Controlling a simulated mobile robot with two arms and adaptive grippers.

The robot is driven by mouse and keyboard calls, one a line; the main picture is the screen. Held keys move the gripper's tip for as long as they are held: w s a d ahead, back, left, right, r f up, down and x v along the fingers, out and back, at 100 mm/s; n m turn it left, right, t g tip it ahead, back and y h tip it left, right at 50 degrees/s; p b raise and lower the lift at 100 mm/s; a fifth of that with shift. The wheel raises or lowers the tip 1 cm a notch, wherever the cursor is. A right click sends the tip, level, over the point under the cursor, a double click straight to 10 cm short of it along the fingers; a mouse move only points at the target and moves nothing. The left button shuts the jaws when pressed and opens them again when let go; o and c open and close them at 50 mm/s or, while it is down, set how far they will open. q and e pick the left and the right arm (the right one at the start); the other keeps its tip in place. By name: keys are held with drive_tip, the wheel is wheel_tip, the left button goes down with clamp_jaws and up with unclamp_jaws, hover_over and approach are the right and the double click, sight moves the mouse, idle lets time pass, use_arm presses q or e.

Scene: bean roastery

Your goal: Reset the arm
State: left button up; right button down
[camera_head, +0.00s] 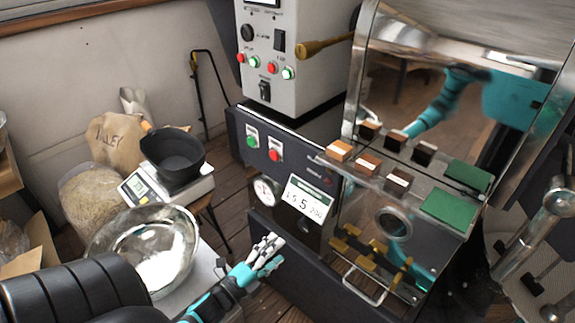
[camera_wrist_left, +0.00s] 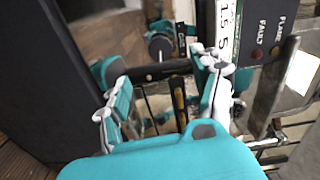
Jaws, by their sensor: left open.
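My left gripper (camera_head: 262,256) is in the lower middle of the head view, with its white and teal fingers pointing up and to the right. It is in front of the dark lower body of the roasting machine (camera_head: 285,272), below the digital display (camera_head: 307,202). In the left wrist view, the two fingers of my left gripper (camera_wrist_left: 160,95) stand apart with nothing held between them. Whether the fingers touch the machine cannot be told. My right gripper is not directly in view; a teal arm shows only as a reflection in the shiny steel panel (camera_head: 415,85).
Left of my gripper are a steel bowl (camera_head: 148,238), a black pan (camera_head: 173,158) on a scale (camera_head: 142,190), and a sack of beans (camera_head: 92,205). A metal handle (camera_head: 362,291) sticks out low on the machine. Wooden blocks (camera_head: 368,163) and green pads (camera_head: 449,207) lie on its ledge.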

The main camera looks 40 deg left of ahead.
use_arm(q)
drive_tip(key=s+d+f+n+g+y, duration=0.1)
drive_tip(key=s+d+f+n+g, duration=0.25)
drive_tip(key=f, duration=0.55)
drive_tip(key=s+d+f+n+g, duration=0.2)
drive_tip(key=s+f+n+g, duration=0.25)
drive_tip(key=f, duration=0.45)
drive_tip(key=s+d+f+n+g+y, duration=0.15)
drive_tip(key=s+f+n+g, duration=0.3)
drive_tip(key=f, duration=0.55)
drive_tip(key=s+d+f+n+g+h, duration=0.25)
drive_tip(key=s+d+f+g, duration=0.2)
drive_tip(key=s, duration=0.35)
drive_tip(key=s+a+r+p, duration=0.1)
drive_tip(key=s+r+p, duration=0.1)
drive_tip(key=s+p, duration=0.4)
drive_tip(key=s+r+y+p, duration=0.1)
drive_tip(key=s+r+p, duration=0.1)
drive_tip(key=s+p, duration=0.4)
drive_tip(key=shift+s+a+r+p, duration=0.4)
drive_tip(key=shift+p, duration=0.65)
use_arm(e)
drive_tip(key=s+d+r, duration=0.1)
drive_tip(key=s+r, duration=0.1)
drive_tip(key=s, duration=0.4)
drive_tip(key=s+d+r+g, duration=0.1)
drive_tip(key=s+r, duration=0.1)
drive_tip(key=s, duration=0.5)
drive_tip(key=shift+d+r, duration=0.15)
drive_tip(key=shift+r, duration=0.2)
